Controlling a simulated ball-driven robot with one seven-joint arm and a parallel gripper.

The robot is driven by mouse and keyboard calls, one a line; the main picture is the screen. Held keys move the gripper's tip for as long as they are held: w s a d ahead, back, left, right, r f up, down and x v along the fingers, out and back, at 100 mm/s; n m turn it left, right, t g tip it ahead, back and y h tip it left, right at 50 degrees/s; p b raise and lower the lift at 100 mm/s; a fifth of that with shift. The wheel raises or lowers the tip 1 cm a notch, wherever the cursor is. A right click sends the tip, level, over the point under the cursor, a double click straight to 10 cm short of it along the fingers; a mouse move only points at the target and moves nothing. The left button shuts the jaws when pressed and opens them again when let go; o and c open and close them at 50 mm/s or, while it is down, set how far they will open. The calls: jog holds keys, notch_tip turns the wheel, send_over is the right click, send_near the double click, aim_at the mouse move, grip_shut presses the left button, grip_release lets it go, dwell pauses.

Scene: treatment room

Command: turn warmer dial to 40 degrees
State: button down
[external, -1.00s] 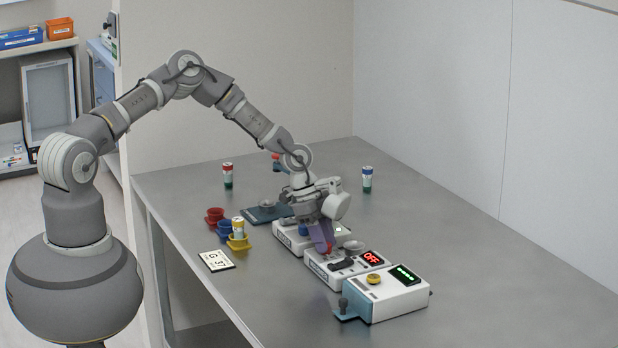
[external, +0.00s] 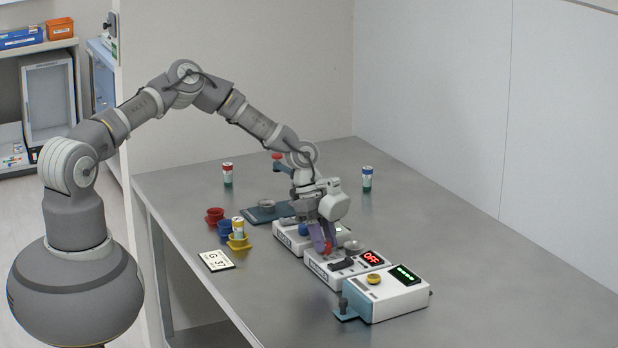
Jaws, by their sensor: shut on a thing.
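The white unit with a red "OFF" display (external: 372,258) stands in the middle of a row of three units and appears to be the warmer. A small red dial (external: 328,249) shows at its back left, at my fingertips and partly covered by them. My gripper (external: 325,245) points down with its purple-grey fingers shut on this red part. The fingers hide most of the dial and any degree marks. A dark lever-like part (external: 342,265) lies on the unit's top in front of the gripper.
A white-and-teal unit (external: 385,295) with a yellow knob and green lights stands close in front. Another white unit (external: 290,238) with a blue knob is close behind. Coloured cups (external: 215,216), a card (external: 216,260) and vials (external: 367,178) stand around. The right tabletop is clear.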

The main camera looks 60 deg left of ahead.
jog(key=c, duration=0.8)
grip_release()
jog(key=shift+a+f, duration=0.1)
jog(key=shift+a, duration=0.05)
jog(key=shift+c, duration=0.2)
jog(key=p+v, duration=0.1)
jog(key=v, duration=0.6)
jog(key=shift+r+p, duration=0.3)
jog(key=shift+r, duration=0.1)
jog(key=shift+a, duration=0.1)
